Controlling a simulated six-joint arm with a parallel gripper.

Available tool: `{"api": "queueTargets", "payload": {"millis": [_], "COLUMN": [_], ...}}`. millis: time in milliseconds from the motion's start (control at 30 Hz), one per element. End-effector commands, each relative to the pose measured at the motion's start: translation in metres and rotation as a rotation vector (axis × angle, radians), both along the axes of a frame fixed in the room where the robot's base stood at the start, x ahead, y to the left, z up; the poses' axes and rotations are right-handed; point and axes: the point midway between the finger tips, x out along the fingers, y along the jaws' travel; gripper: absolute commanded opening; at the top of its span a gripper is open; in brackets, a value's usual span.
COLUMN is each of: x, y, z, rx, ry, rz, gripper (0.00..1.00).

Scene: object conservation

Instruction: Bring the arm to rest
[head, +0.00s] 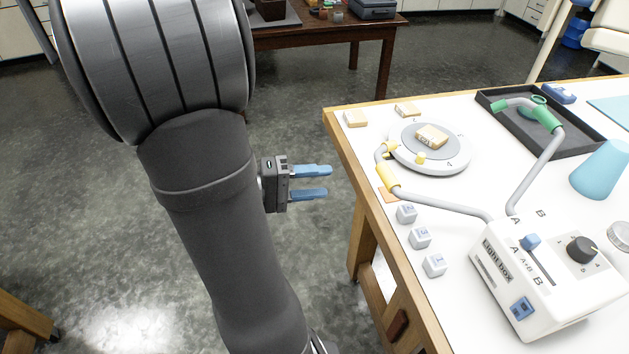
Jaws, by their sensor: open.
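My gripper (311,182) is in the middle of the head view, beside the left edge of the white-topped table (450,110). Its two blue fingers point right and are apart, with nothing between them. My dark grey arm fills the left half of the view. The gripper appears over the floor, clear of the table edge.
A grey turntable (455,160) carries a wooden block (431,136). Two more blocks lie behind it. Several white cubes (420,237) line the left edge. A light box (545,275) with two bent arms, a black tray (585,140) and a blue cone (598,172) stand right.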

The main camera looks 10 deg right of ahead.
Motion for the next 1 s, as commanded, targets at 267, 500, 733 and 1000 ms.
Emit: {"api": "queueTargets", "payload": {"millis": [267,500,733,1000], "x": [0.0,0.0,-0.001,-0.002], "y": [0.0,0.0,-0.015,-0.048], "z": [0.0,0.0,-0.002,-0.005], "rx": [0.0,0.0,0.0,-0.001], "ry": [0.0,0.0,-0.001,0.001], "rz": [0.0,-0.001,-0.003,-0.005], "gripper": [0.48,0.48,0.48,0.48]}}
